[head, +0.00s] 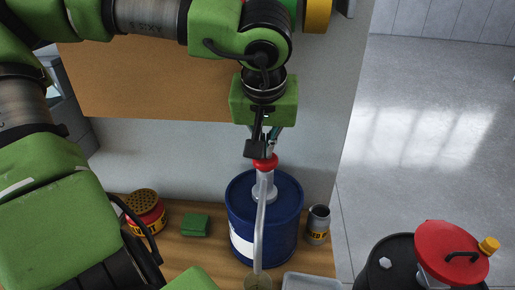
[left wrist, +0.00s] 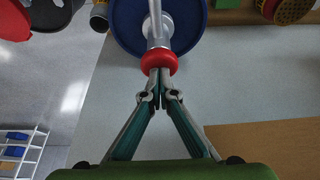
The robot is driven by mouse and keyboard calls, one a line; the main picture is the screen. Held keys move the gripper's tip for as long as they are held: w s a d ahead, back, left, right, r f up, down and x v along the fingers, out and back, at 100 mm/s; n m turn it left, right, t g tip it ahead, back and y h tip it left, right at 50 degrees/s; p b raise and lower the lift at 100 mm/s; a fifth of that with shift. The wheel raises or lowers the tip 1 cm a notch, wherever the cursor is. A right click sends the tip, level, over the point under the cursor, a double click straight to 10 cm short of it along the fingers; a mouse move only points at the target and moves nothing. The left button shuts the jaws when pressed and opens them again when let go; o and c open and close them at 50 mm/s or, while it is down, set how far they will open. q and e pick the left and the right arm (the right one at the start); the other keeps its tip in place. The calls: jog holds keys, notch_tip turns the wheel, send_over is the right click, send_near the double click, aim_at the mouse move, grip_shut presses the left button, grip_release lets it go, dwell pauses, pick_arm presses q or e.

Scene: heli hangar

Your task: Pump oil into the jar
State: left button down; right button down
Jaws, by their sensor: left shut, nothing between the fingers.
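The blue oil drum (head: 245,206) stands on a wooden bench, with a grey hand pump on top that has a red knob (head: 265,163). A long grey spout (head: 261,225) runs from the pump down to a clear jar (head: 257,282) at the bottom edge of the head view, partly cut off. My left gripper (head: 264,147) points down at the red knob from above. In the left wrist view its fingers (left wrist: 160,78) are shut together, with the tips at the knob (left wrist: 158,61) and nothing between them. I cannot tell whether they touch it. My right gripper is not in view.
On the bench (head: 180,252) are a red-yellow perforated can (head: 144,210), a green block (head: 195,225) and a grey metal can (head: 318,224). A white tray (head: 311,283) lies near the jar. A black drum with a red lid (head: 450,250) stands at right. Floor beyond is clear.

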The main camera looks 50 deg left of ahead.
pick_arm(q)
jog(key=shift+r+p, duration=2.3)
jog(key=shift+r, duration=0.45)
jog(key=shift+r, duration=0.1)
jog(key=shift+r+p, duration=2.4)
jog(key=shift+r, duration=0.55)
jog(key=shift+r, duration=0.1)
